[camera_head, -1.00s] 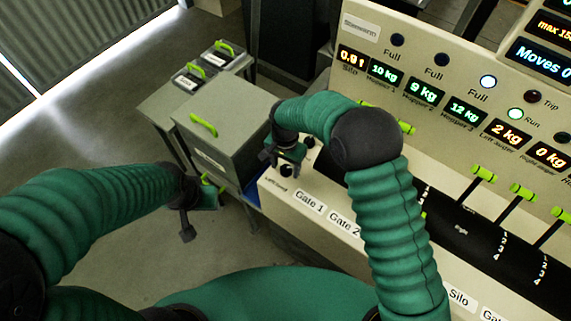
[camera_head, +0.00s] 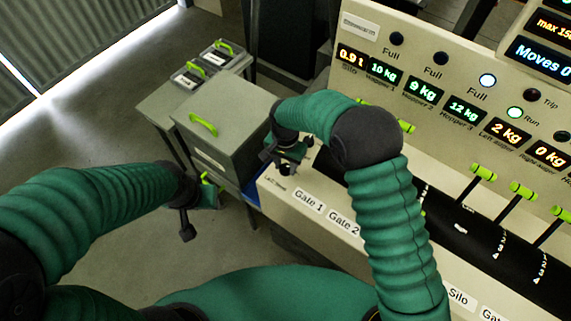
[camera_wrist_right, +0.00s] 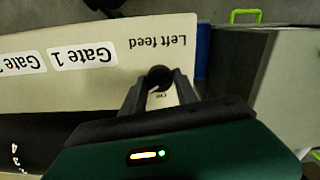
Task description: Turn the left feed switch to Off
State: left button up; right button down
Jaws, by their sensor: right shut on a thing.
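The left feed switch is a small round dark knob (camera_wrist_right: 158,74) on the cream panel, beside the upside-down "Left feed" label (camera_wrist_right: 157,45) in the right wrist view. My right gripper (camera_wrist_right: 160,88) has its two fingers on either side of this knob and is shut on it. A small mark beside the knob, between the fingers, is too small to read. In the head view my right gripper (camera_head: 284,162) is at the panel's left end and largely covers the knob. My left gripper (camera_head: 190,222) hangs over the floor, away from the panel; its jaw opening is unclear.
Labels Gate 1 (camera_head: 308,201) and Gate 2 (camera_head: 344,222) lie right of the switch. A grey box (camera_head: 225,125) with a green handle stands close left of the panel. Green-tipped levers (camera_head: 484,173) stand further right. Open floor lies around my left gripper.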

aim_at(285, 166)
jog(key=n, duration=0.6)
jog(key=shift+w+r, duration=0.1)
jog(key=n+p, duration=0.1)
jog(key=n, duration=0.4)
jog(key=shift+a+n, duration=0.1)
jog(key=shift+n, duration=0.2)
dwell(0.4)
jog(key=c, duration=0.9)
grip_release()
jog(key=shift+c, duration=0.2)
notch_tip(285, 166, up, 17)
jog(key=b, duration=0.2)
